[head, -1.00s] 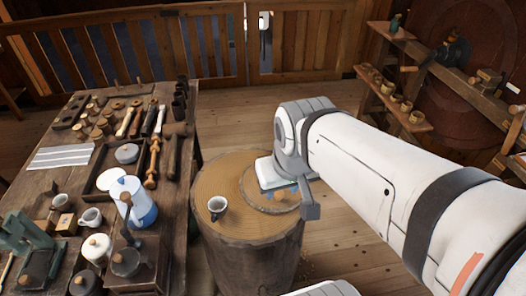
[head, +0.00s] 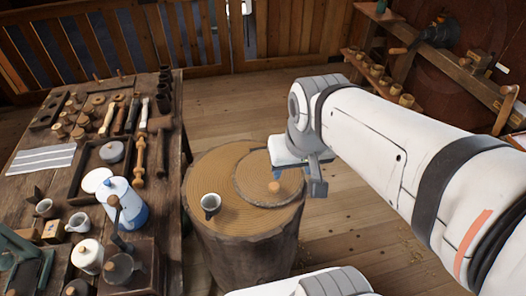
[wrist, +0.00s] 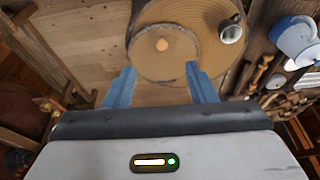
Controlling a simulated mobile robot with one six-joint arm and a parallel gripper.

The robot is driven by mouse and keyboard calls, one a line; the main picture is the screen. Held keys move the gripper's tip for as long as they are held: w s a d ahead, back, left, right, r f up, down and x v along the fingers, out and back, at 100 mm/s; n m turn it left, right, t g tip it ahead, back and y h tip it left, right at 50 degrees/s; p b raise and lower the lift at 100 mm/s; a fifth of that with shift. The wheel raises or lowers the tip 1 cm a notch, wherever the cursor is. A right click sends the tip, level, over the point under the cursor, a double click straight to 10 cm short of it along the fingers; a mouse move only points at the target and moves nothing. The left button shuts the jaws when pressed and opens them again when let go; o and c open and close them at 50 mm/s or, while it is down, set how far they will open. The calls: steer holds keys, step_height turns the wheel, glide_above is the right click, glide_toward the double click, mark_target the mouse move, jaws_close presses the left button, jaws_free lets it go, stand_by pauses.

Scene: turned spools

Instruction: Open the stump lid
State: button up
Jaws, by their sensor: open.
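The stump (head: 240,245) stands on the floor beside the workbench. A round lid (head: 252,190) with a small pale wooden knob (head: 275,187) lies flat in its top, toward the right. The lid looks closed. In the wrist view the lid (wrist: 165,65) and knob (wrist: 162,44) show beyond my gripper (wrist: 160,67), whose two blue fingers are apart with nothing between them. In the head view my gripper (head: 290,173) is over the far right part of the stump, apart from the knob. Its fingertips are partly hidden by its own body.
A cup (head: 210,203) stands on the stump's left part, outside the lid; it also shows in the wrist view (wrist: 231,32). The workbench (head: 172,200) at left holds a blue and white pot (head: 128,205) and many tools. Floor behind the stump is clear.

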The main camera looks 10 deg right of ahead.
mark_target(274, 185)
steer(key=w+f+m+g+b, duration=0.1)
steer(key=w+f+m+b, duration=0.2)
steer(key=w+f, duration=0.1)
steer(key=w+f+m+g+b, duration=0.1)
steer(key=w+f+m+b, duration=0.1)
steer(key=w+f+b, duration=0.2)
steer(key=w+f+m+g+b, duration=0.1)
steer(key=w+f+m+b, duration=0.2)
steer(key=w+f, duration=0.3)
step_height(274, 185, down, 2)
steer(key=shift+d+f+m+b, duration=0.15)
steer(key=shift+m+b, duration=0.15)
steer(key=shift+b, duration=0.4)
step_height(274, 185, down, 8)
steer(key=shift+w+r, duration=0.1)
steer(key=shift+r, duration=0.1)
jaws_close()
